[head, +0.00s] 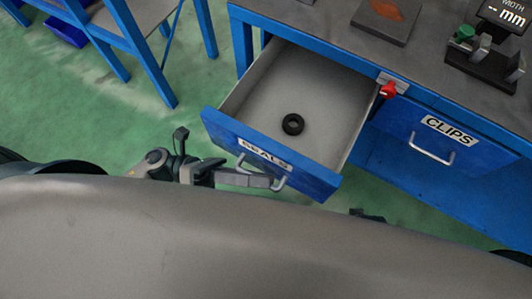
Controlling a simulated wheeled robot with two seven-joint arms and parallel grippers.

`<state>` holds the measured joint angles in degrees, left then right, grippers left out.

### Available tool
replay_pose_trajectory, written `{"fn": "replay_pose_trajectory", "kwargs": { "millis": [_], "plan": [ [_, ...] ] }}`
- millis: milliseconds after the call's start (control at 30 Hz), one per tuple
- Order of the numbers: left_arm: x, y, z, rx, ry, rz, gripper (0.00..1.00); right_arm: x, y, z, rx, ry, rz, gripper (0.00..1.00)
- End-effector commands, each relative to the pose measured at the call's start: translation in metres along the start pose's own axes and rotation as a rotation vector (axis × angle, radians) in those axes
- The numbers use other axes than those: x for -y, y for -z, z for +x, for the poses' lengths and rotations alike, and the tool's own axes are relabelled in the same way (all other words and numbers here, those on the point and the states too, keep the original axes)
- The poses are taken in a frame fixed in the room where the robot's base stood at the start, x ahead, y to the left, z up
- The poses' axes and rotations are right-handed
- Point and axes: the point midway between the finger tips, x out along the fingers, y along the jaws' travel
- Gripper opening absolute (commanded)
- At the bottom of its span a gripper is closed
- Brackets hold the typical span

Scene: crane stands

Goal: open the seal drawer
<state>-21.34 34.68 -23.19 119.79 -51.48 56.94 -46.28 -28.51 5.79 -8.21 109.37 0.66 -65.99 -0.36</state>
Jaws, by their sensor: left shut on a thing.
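The seal drawer (225,131), blue with a "SEALS" label, stands pulled out from the blue bench. Inside, one black ring (293,124) lies on its grey floor. My left gripper (276,182) reaches in from the left and is shut on the drawer's metal handle (243,161), below the label. A small dark part (367,215) at the lower edge, right of the drawer, may belong to my right arm. The fingers of my right gripper cannot be made out.
A closed "CLIPS" drawer (400,122) is to the right, with a red knob (388,91) between the drawers. The grey benchtop (300,15) holds a plate with an orange mark and a measuring device (485,50). Another blue stand (140,50) is at upper left. Green floor lies between.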

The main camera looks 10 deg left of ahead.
Motion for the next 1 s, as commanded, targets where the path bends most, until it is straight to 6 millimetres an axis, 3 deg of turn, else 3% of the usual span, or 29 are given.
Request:
{"fn": "replay_pose_trajectory", "kwargs": {
  "millis": [400, 433, 467, 1000],
  "plan": [
    [0.0025, 0.0039, -0.0018, -0.001, 0.0, 0.001, 0.0, 0.0001, -0.0058, -0.0004, 0.01, 0.0, 0.001, 0.36],
    [0.0025, 0.0039, -0.0018, -0.001, -0.001, 0.001, 0.12, 0.0001, -0.0062, -0.0003, 0.011, 0.0, 0.001, 0.36],
    [0.0025, 0.0039, -0.0018, -0.001, -0.001, 0.001, 0.17, 0.0002, -0.0066, -0.0003, 0.011, 0.0, 0.001, 0.36],
    [0.0025, 0.0036, -0.0017, 0.0, 0.0, 0.001, 0.17, 0.0, -0.0041, 0.0002, 0.008, 0.0, 0.001, 0.36]
  ]
}}
